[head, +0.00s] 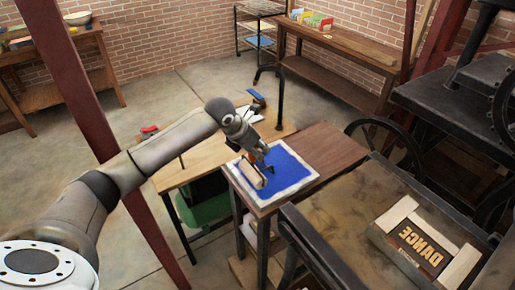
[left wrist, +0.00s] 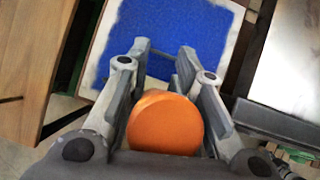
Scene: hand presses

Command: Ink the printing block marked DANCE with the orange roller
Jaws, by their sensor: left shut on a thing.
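My left gripper (head: 262,160) is over the ink slab, shut on the orange roller. The roller's rounded orange part (left wrist: 165,122) sits between the two fingers (left wrist: 166,85) in the left wrist view. In the head view the roller's pale cylinder (head: 251,175) is at the left part of the slab; I cannot tell whether it touches the ink. The slab is a white-edged sheet with blue ink (head: 289,173), also at the top of the left wrist view (left wrist: 170,40). The DANCE block (head: 421,250) lies on the press bed at lower right, lettering reversed, between pale wooden pieces. My right gripper is not in view.
The slab lies on a small wooden table (head: 335,146). The large press bed (head: 345,205) stands to its right, with a black wheel (head: 385,130) behind. A lower wooden bench (head: 190,172) is to the left. A dark red post (head: 72,75) stands near my left arm.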

